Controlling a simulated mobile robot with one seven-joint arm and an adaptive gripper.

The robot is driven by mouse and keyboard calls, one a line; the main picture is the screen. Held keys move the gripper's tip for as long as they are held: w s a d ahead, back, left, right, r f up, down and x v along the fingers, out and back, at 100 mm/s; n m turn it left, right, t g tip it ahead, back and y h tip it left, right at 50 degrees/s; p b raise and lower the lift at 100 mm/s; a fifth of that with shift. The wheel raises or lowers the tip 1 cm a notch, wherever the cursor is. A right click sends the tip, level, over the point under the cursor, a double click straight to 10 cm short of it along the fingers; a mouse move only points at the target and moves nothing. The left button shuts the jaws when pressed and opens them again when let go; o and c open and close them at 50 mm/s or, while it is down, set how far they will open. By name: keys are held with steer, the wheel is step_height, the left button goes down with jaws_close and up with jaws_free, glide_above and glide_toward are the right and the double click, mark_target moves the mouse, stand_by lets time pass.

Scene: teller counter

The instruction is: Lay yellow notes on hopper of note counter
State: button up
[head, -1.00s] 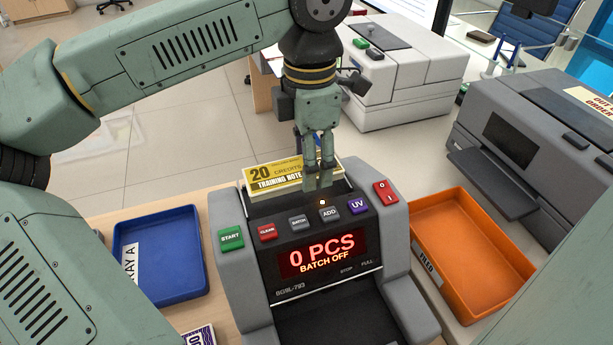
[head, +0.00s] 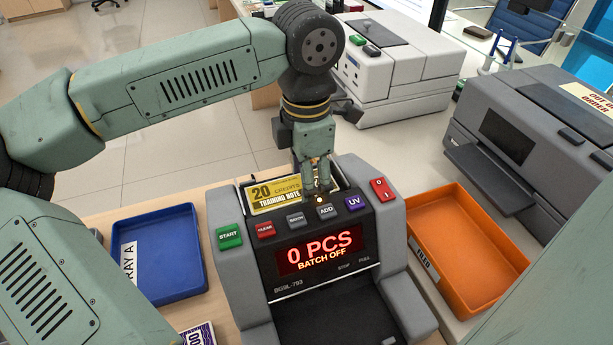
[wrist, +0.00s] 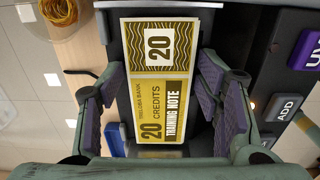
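The yellow notes (head: 275,195), marked 20 credits training note, lie face up in the hopper at the top rear of the note counter (head: 226,275). The wrist view shows the yellow notes (wrist: 163,110) between my two fingers, with dark gaps on both sides. My gripper (head: 317,188) points down over the hopper, close behind the buttons. In the wrist view my gripper (wrist: 161,85) is open. The head view hides the right part of the notes behind my fingers. The counter's display (head: 320,250) reads 0 PCS, BATCH OFF.
A blue tray (head: 188,250) stands left of the counter and an orange tray (head: 470,245) right of it. A grey printer (head: 530,150) and a white machine (head: 395,75) stand behind. A banded stack (head: 198,335) lies at front left. Rubber bands (wrist: 58,10) show in the wrist view.

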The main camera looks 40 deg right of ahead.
steer(key=shift+o, duration=0.7)
steer(key=shift+r+p, duration=0.3)
steer(key=shift+r, duration=0.05)
step_height(320, 180, up, 12)
steer(key=b, duration=0.2)
steer(key=shift+f, duration=0.15)
steer(key=shift+f, duration=0.1)
